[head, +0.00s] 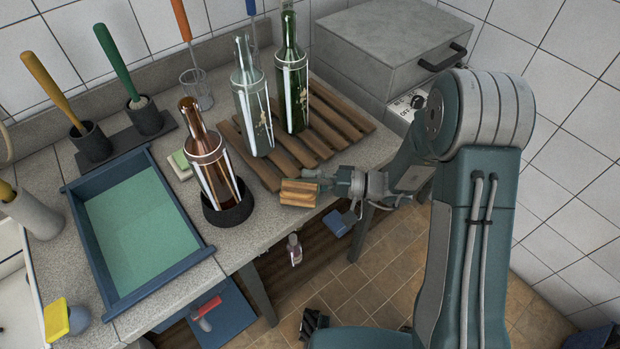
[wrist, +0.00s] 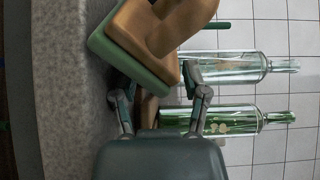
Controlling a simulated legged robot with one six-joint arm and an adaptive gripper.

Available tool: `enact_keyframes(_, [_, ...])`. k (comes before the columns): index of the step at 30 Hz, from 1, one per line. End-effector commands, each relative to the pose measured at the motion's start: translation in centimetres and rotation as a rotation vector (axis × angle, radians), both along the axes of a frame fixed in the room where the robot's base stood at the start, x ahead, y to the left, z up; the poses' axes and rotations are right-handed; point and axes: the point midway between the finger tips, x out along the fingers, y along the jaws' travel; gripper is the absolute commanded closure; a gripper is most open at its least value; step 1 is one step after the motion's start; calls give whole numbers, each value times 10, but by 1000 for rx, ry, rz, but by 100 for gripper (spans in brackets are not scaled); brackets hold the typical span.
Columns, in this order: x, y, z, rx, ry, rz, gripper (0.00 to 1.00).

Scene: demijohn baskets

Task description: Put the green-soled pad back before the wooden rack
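The green-soled pad shows in the wrist view (wrist: 125,52) as a tan, curved block on a green sole, and in the head view (head: 300,192) as a brown block at the counter's front edge. My gripper (head: 328,182) meets its right end. In the wrist view, my gripper's fingers (wrist: 160,80) are on either side of its near corner, one at the sole, one at the tan top. The pad looks tilted against the counter; any gap below it is hard to tell. The wooden rack (head: 262,163) lies just behind, bearing a clear bottle (head: 252,105) and a green bottle (head: 291,85).
A brown bottle (head: 208,165) stands in a dark round holder left of the pad. A small green-and-white block (head: 180,163) lies behind it. A blue-rimmed tray (head: 150,270) is farther left. A grey box (head: 385,50) stands back right. The counter front between holder and pad is clear.

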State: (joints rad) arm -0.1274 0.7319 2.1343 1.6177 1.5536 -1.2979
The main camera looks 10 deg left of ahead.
Motion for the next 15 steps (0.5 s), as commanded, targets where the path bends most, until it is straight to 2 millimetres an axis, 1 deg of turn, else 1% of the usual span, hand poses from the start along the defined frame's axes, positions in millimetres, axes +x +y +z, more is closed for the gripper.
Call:
enact_keyframes(8, [0, 0, 1, 0, 0, 0, 35])
enact_keyframes(11, [0, 0, 7, 0, -1, 0, 35])
enact_keyframes(12, [0, 0, 12, 0, -3, 0, 35])
enact_keyframes(13, [1, -2, 14, 0, -2, -2, 35])
enact_keyframes(15, [3, -18, 12, -1, 1, -6, 35])
